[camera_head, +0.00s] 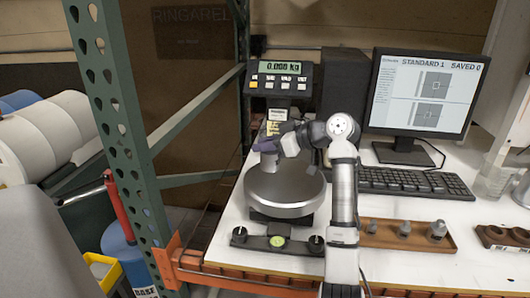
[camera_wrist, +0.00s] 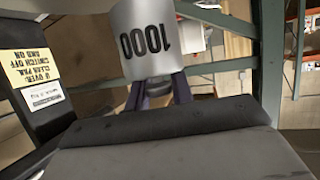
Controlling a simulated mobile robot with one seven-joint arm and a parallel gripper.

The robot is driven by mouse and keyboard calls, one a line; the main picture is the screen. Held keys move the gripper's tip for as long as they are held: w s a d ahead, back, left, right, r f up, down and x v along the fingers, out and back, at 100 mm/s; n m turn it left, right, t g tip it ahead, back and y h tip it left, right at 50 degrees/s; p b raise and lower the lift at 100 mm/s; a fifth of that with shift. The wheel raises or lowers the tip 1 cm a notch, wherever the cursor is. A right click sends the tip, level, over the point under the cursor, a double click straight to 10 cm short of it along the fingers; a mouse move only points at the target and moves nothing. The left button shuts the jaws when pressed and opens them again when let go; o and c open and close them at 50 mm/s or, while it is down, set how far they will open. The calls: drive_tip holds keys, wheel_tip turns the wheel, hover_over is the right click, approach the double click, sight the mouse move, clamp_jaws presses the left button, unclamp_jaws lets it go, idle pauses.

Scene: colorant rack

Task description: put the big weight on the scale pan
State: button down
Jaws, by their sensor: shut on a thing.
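My gripper (camera_head: 268,146) is shut on the big weight, a silver cylinder (camera_head: 268,161). It holds the weight over the back part of the round silver scale pan (camera_head: 285,188). In the wrist view the weight (camera_wrist: 150,42) shows the marking 1000, upside down in the picture, between dark purple fingers (camera_wrist: 160,92). Whether a gap remains between the weight and the pan is hard to see. The scale display (camera_head: 280,68) reads 0.000 kg.
A wooden tray (camera_head: 385,241) with smaller weights (camera_head: 404,229) lies right of the scale. A keyboard (camera_head: 415,182) and monitor (camera_head: 419,92) stand behind it. A green rack post (camera_head: 118,130) rises at left. A bubble level (camera_head: 277,241) sits in front of the pan.

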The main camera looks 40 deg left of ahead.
sight(265, 154)
drive_tip(key=shift+f, duration=1.3)
drive_tip(key=c, duration=1.6)
unclamp_jaws()
drive_tip(key=shift+f, duration=0.25)
drive_tip(key=shift+c, duration=0.2)
drive_tip(key=o, duration=0.4)
drive_tip(key=shift+o, duration=0.2)
drive_tip(key=shift+d+r, duration=0.1)
drive_tip(key=shift+r, duration=0.1)
